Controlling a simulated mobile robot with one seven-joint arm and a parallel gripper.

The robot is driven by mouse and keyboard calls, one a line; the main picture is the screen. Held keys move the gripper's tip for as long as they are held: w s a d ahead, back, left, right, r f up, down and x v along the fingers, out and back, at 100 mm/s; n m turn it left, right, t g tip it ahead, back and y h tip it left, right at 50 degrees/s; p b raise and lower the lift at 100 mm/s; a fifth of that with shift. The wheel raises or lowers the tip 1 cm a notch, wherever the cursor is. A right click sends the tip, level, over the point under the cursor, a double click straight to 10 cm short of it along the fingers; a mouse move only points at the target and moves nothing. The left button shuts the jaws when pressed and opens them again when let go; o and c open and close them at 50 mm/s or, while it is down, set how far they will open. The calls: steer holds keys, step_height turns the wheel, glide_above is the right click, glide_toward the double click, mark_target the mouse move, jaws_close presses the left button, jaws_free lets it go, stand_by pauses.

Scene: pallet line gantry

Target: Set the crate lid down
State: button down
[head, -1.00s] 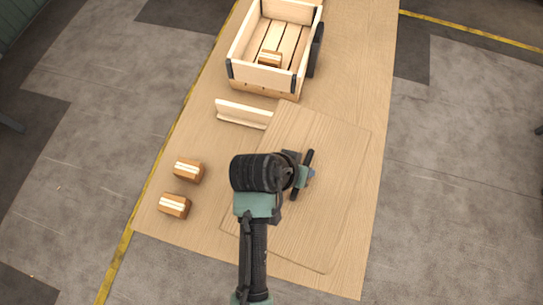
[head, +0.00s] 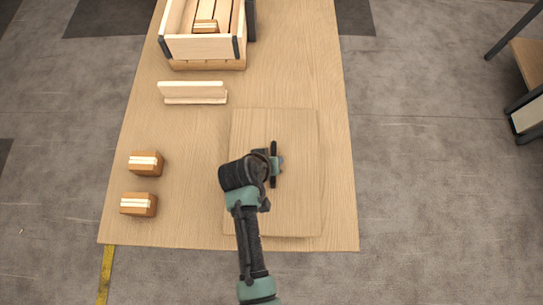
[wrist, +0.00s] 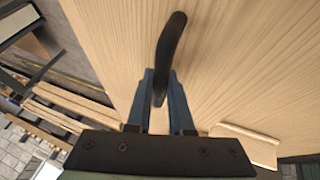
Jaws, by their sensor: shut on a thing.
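The crate lid (head: 295,205) is a flat, pale wooden panel with a black bar handle (head: 274,150). It lies over the right front part of the wooden table, its edges roughly along the table's. My gripper (head: 272,165) is shut on the handle, near the lid's middle. In the wrist view, the blue fingers (wrist: 160,92) sit on both sides of the curved black handle (wrist: 170,45). The lid's grain fills much of that view. A thin darker line shows along its front edge; I cannot tell whether its underside touches the table.
An open wooden crate (head: 200,47) stands at the back left with a striped block (head: 205,27) inside. An upright-backed wooden ledge (head: 193,92) lies before it. Two striped blocks (head: 146,164) (head: 139,204) sit at the table's left front. A narrow strip of table (head: 337,190) is clear right of the lid.

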steer(key=shift+f+b, duration=0.3)
steer(key=shift+f, duration=1.8)
steer(key=c, duration=1.3)
jaws_free()
steer(key=shift+f, duration=0.25)
steer(key=o, duration=0.5)
